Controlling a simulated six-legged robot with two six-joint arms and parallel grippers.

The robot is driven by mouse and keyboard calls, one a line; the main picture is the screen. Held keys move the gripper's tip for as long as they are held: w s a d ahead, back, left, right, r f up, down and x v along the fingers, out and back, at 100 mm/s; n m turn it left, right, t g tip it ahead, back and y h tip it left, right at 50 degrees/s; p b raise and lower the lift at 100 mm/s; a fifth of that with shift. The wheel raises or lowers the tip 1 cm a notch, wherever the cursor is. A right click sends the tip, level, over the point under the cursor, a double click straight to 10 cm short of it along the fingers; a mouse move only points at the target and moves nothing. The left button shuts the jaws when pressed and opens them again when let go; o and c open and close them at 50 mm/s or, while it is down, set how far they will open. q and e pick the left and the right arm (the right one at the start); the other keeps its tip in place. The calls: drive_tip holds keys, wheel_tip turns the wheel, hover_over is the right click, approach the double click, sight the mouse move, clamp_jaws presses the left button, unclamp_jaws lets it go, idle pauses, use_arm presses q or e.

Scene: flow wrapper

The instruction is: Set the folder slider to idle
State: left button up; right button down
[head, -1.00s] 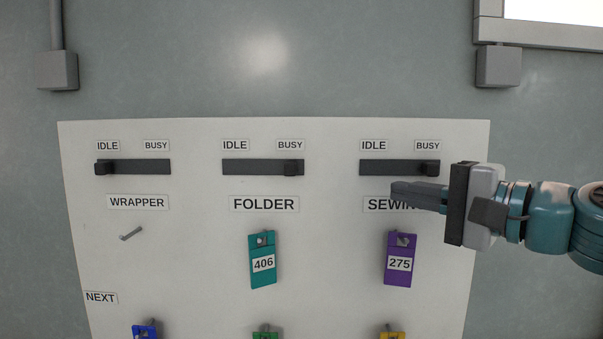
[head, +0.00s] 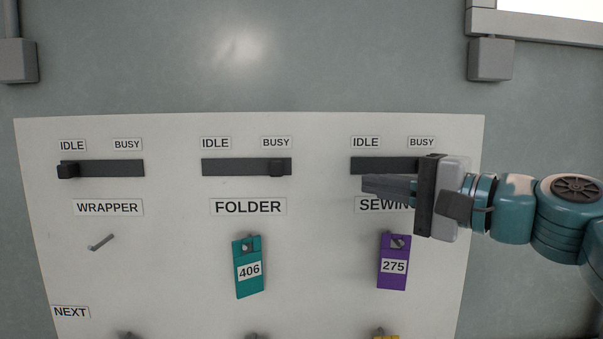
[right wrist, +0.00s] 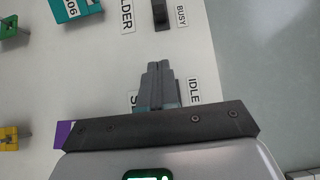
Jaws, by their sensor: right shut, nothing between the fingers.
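The folder slider is a dark horizontal track (head: 235,167) with a black knob (head: 278,168) at its right end, under the BUSY label (head: 276,142). The IDLE label (head: 216,143) is above the left end. The FOLDER label (head: 248,207) is below. My right gripper (head: 368,184) is shut and empty, its fingers pointing left in front of the sewing column, to the right of the folder knob and apart from it. In the right wrist view the shut fingers (right wrist: 158,68) point up toward the folder track's busy end (right wrist: 163,14). My left gripper is not in view.
The wrapper slider knob (head: 68,170) is at its idle end. The sewing track (head: 380,165) is partly behind my right gripper, which hides its busy end. A teal tag 406 (head: 249,270) and a purple tag 275 (head: 393,268) hang on hooks below; the wrapper hook (head: 102,242) is empty.

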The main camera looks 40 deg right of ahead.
drive_tip(key=p, duration=0.3)
approach(276, 169)
drive_tip(key=w+d, duration=0.2)
drive_tip(key=w, duration=0.1)
drive_tip(key=w+d, duration=0.1)
drive_tip(key=shift+w+d+f, duration=0.2)
drive_tip(key=shift+d+f, duration=0.1)
drive_tip(key=shift+d, duration=0.05)
drive_tip(key=shift+w+a+f+p, duration=0.1)
drive_tip(key=shift+w+a+p, duration=0.6)
drive_tip(key=shift+a, duration=0.25)
drive_tip(key=shift+w+a, duration=0.15)
drive_tip(key=shift+a, duration=0.5)
drive_tip(key=shift+w+f, duration=0.1)
drive_tip(key=shift+w, duration=0.05)
drive_tip(key=shift+d, duration=0.1)
